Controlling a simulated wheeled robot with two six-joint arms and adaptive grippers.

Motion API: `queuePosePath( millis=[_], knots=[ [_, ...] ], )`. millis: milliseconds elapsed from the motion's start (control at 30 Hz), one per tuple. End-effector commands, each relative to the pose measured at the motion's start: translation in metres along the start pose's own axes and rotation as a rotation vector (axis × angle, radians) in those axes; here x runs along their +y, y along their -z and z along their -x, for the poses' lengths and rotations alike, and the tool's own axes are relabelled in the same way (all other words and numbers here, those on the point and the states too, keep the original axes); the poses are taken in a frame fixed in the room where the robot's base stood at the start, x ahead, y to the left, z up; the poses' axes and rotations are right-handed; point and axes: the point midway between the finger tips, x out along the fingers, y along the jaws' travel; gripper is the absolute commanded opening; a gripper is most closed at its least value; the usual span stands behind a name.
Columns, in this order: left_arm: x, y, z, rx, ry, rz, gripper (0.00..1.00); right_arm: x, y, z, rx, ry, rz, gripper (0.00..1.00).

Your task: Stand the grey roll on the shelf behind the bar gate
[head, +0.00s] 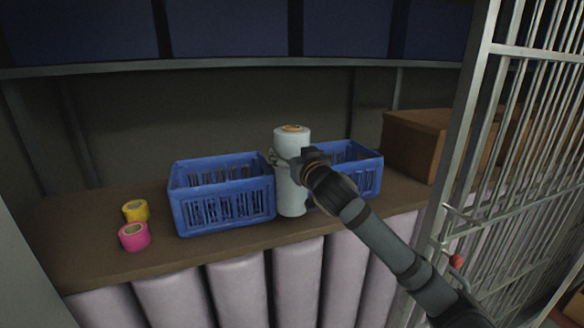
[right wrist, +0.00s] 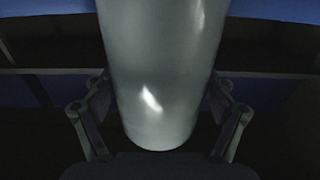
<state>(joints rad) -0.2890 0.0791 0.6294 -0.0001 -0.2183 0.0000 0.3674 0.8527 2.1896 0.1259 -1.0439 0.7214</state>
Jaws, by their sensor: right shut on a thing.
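The grey roll (head: 291,193) is upright at the shelf (head: 270,240), between two blue crates. My right gripper (head: 287,162) is shut on the roll at about its mid-height. In the right wrist view the roll (right wrist: 160,75) fills the middle, with a finger on each side. The roll's base appears at the shelf's front part; I cannot tell whether it touches the board. The bar gate (head: 470,150) stands at the right, swung aside from the shelf front. My left gripper is not in view.
A blue crate (head: 222,215) stands left of the roll and another blue crate (head: 368,176) right of it. Yellow tape (head: 130,217) and pink tape (head: 127,244) lie at the left. A brown box (head: 408,150) is at the right. Pale rolls (head: 240,290) stand below.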

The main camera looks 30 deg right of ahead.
Motion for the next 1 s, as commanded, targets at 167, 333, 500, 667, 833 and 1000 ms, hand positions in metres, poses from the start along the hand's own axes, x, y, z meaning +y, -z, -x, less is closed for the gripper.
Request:
queuePosePath(
  millis=[167,333,500,667,833,1000],
  knots=[
    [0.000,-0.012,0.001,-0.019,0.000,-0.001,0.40,-0.001,-0.017,0.000,-0.002,0.002,0.000,0.21],
    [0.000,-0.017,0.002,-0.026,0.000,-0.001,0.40,-0.001,-0.035,0.000,0.002,0.004,0.001,0.21],
    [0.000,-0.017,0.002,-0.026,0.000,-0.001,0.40,-0.001,-0.036,0.000,0.004,0.003,0.000,0.21],
    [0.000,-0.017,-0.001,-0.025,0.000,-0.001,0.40,0.000,-0.039,0.000,0.000,0.002,-0.001,0.86],
    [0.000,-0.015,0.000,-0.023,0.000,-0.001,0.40,0.000,-0.038,0.000,0.000,0.002,-0.001,1.00],
    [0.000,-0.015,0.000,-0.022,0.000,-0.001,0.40,0.000,-0.038,0.000,0.000,0.002,-0.001,1.00]
  ],
)
